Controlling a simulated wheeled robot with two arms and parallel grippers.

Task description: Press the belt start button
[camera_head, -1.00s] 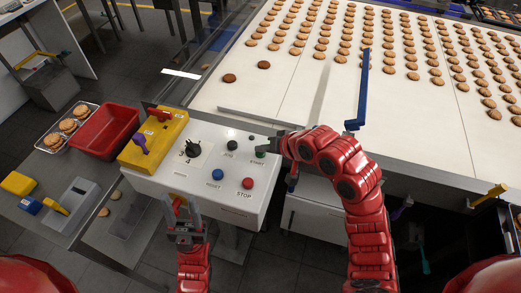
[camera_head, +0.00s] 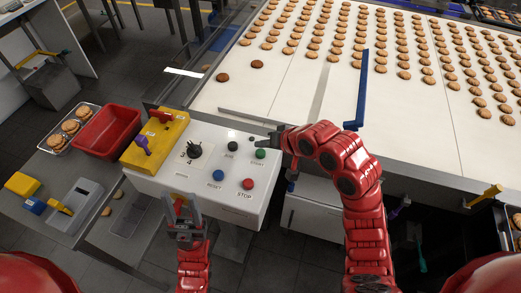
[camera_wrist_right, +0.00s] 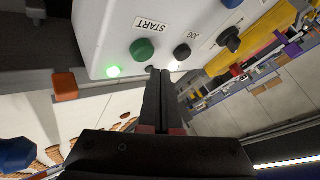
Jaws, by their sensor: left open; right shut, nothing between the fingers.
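The green START button (camera_head: 261,154) is on the top of the white control box (camera_head: 218,188), at its right side. It also shows in the right wrist view (camera_wrist_right: 142,49), with its START label beside it. My right gripper (camera_head: 259,141) is shut and empty. Its fingertips (camera_wrist_right: 154,73) are beside the button, apart from it and leaving it uncovered. A small green lamp (camera_wrist_right: 113,71) glows near the button in the right wrist view. My left gripper (camera_head: 184,208) is open and empty in front of the box.
The box also carries a blue RESET button (camera_head: 217,175), a red STOP button (camera_head: 248,184), a black JOG button (camera_head: 232,147) and a black knob (camera_head: 194,150). The belt (camera_head: 290,93) with rows of biscuits lies behind. A yellow box (camera_head: 150,150) adjoins on the left.

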